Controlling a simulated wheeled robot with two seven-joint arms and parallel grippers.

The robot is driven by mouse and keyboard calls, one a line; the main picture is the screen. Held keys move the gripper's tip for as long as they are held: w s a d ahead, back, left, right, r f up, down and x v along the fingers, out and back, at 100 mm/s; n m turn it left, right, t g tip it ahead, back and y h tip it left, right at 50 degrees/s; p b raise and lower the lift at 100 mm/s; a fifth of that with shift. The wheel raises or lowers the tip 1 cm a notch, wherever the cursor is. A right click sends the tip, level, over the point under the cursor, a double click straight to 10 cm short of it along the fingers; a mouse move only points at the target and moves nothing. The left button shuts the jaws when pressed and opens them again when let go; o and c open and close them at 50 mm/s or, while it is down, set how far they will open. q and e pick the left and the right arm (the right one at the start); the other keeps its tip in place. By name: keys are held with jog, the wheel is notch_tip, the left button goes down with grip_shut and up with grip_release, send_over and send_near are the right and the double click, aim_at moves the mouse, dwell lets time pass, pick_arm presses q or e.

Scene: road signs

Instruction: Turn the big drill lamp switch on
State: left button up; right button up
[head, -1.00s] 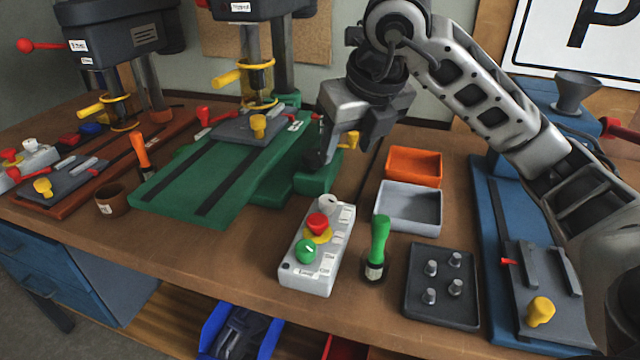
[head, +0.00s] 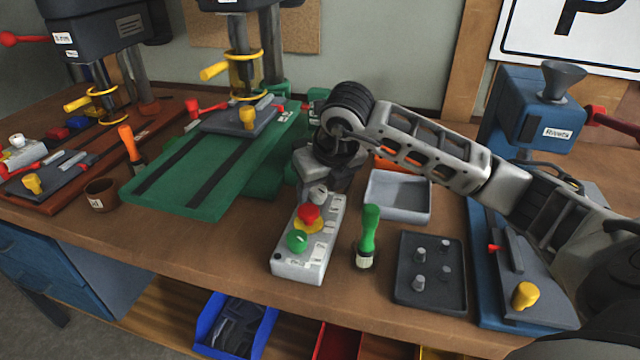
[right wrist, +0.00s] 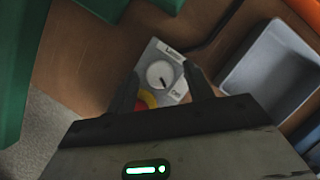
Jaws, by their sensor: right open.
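The light grey control box (head: 300,262) stands on the bench in front of the green drill base. It carries a green knob (head: 297,240), a red button (head: 308,213) on a yellow plate, and a white rotary knob (head: 318,194) at the far end. In the right wrist view, the white knob (right wrist: 160,74) has a dark pointer line and small labels beside it. My right gripper (right wrist: 162,88) is open, pointing down, with a finger on each side of the white knob; contact cannot be told. In the head view, my right gripper (head: 316,186) is over the box's far end.
A green-handled tool (head: 368,235) stands just right of the box. A grey bin (head: 398,198), an orange bin and a dark peg tray (head: 430,290) are further right. The green drill base (head: 185,205) is behind left. The bench front is clear.

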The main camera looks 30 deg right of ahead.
jog(key=c, duration=1)
jog(key=shift+o, duration=0.2)
